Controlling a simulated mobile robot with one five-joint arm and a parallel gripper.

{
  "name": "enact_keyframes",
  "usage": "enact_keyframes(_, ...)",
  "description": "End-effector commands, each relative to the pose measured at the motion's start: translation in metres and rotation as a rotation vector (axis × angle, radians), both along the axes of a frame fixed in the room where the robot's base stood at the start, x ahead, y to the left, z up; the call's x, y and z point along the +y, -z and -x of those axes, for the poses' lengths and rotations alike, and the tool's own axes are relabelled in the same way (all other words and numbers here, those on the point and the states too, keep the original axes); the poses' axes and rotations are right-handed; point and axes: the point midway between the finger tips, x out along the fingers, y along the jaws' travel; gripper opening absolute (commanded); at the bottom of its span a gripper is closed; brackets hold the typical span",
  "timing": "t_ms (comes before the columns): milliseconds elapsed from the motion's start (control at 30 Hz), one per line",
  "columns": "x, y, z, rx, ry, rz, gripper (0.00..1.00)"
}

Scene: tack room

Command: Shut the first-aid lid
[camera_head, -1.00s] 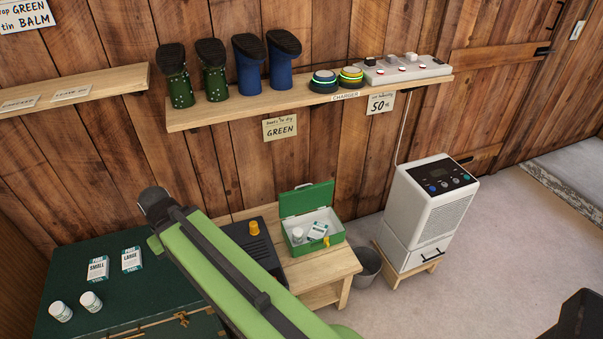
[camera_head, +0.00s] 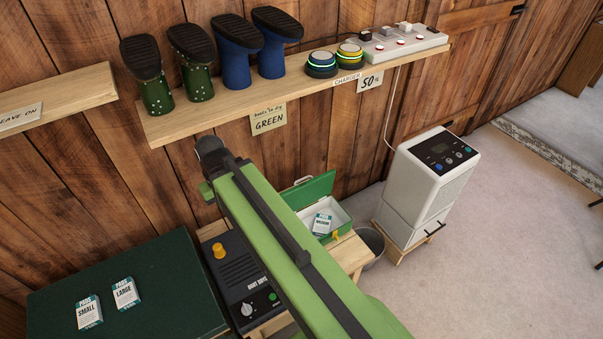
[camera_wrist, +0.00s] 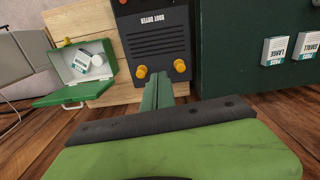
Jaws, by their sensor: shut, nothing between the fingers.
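The first-aid box (camera_head: 343,222) is green with a white inside and stands on the wooden bench. Its green lid (camera_head: 309,191) is raised open at the back, towards the wall. A white packet marked MEDIUM (camera_head: 322,223) lies inside. My green arm hides the box's left part in the head view.
A boot dryer (camera_head: 240,275) with an orange knob stands left of the box. A green chest (camera_head: 130,290) carries two packets. The shelf (camera_head: 200,122) with boots hangs above. A bucket (camera_head: 371,243) and a white dehumidifier (camera_head: 425,185) stand to the right.

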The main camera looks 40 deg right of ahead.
Motion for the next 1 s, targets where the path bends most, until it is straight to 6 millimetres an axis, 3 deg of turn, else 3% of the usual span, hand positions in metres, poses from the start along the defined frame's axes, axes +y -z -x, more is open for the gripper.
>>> enact_keyframes(67, -0.019, 0.015, -0.02, -0.017, 0.012, -0.005, 0.0)
enact_keyframes(200, -0.126, 0.06, -0.085, -0.094, 0.055, -0.017, 0.0)
enact_keyframes(300, -0.201, 0.076, -0.118, -0.152, 0.07, -0.015, 0.0)
enact_keyframes(400, -0.272, 0.079, -0.136, -0.195, 0.084, -0.006, 0.0)
enact_keyframes(500, -0.329, 0.083, -0.143, -0.226, 0.095, 0.007, 0.0)
enact_keyframes(633, -0.357, 0.083, -0.144, -0.244, 0.097, 0.015, 0.0)
enact_keyframes(833, -0.356, 0.088, -0.143, -0.245, 0.095, 0.015, 0.0)
enact_keyframes(1000, -0.356, 0.11, -0.148, -0.244, 0.095, 0.015, 0.0)
